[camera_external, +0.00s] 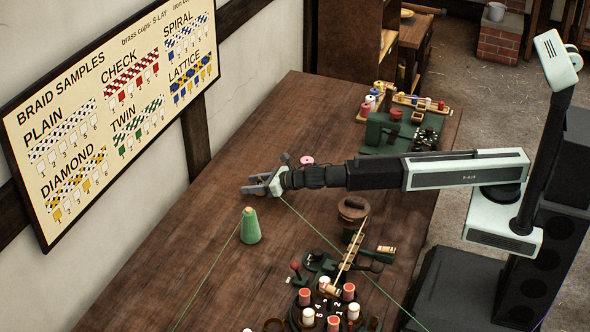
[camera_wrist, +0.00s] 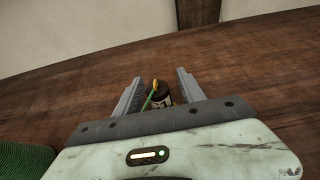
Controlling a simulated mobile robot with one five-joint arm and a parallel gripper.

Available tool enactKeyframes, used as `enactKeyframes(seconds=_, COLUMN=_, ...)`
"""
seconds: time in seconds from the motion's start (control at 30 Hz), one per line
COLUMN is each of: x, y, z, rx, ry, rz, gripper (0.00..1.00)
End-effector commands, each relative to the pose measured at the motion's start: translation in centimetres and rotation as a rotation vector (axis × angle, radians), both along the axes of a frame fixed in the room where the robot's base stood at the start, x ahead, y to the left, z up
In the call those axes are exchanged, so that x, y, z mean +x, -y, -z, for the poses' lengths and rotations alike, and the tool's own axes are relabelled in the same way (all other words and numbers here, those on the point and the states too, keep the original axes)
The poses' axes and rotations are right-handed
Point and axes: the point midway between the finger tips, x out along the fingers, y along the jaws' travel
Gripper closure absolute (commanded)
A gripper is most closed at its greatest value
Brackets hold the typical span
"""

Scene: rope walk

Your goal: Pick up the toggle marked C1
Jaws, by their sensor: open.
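A small dark toggle (camera_wrist: 161,101) with a pale label shows between my fingers in the wrist view; the marking is too small to read surely. A green strand with a yellow end lies across or in front of it. My gripper (camera_wrist: 158,84) is open, with one finger on each side of the toggle; I cannot tell whether either finger touches it. In the external view my gripper (camera_external: 256,185) is low over the table's left part, and the toggle is not clear there.
A green cone (camera_external: 250,228) stands just in front of my gripper, with a thin green line running from it. A wheel of red and white bobbins (camera_external: 333,324) is at the front. A pink ring (camera_external: 307,160) lies behind my wrist. The table (camera_external: 200,265) is bare at left.

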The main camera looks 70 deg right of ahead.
Motion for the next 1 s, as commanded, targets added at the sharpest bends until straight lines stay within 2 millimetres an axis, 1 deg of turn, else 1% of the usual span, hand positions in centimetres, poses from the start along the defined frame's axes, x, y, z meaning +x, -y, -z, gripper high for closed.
enactKeyframes(seconds=0.07, x=-0.1, y=0.0, z=-0.1, rx=0.000, ry=0.000, rz=0.000, gripper=0.53)
enactKeyframes(seconds=0.1, x=-0.1, y=0.0, z=-0.1, rx=0.000, ry=0.000, rz=0.000, gripper=0.59)
enactKeyframes(seconds=0.17, x=-0.1, y=0.0, z=-0.1, rx=0.000, ry=0.000, rz=0.000, gripper=0.75)
enactKeyframes(seconds=0.2, x=-0.1, y=0.0, z=-0.1, rx=0.000, ry=0.000, rz=0.000, gripper=0.86)
enactKeyframes(seconds=0.23, x=-0.1, y=0.0, z=-0.1, rx=0.000, ry=0.000, rz=0.000, gripper=0.95)
enactKeyframes(seconds=0.27, x=-0.1, y=0.0, z=-0.1, rx=0.000, ry=0.000, rz=0.000, gripper=1.00)
enactKeyframes(seconds=0.53, x=-0.1, y=0.0, z=-0.1, rx=0.000, ry=0.000, rz=0.000, gripper=1.00)
enactKeyframes(seconds=0.67, x=-0.1, y=0.0, z=-0.9, rx=0.000, ry=0.000, rz=0.000, gripper=1.00)
enactKeyframes(seconds=0.77, x=-0.1, y=0.0, z=-2.2, rx=0.000, ry=0.000, rz=0.000, gripper=1.00)
enactKeyframes(seconds=0.87, x=-0.1, y=0.0, z=-4.2, rx=0.000, ry=0.000, rz=0.000, gripper=1.00)
enactKeyframes(seconds=1.0, x=-0.1, y=0.0, z=-7.3, rx=0.000, ry=0.000, rz=0.000, gripper=1.00)
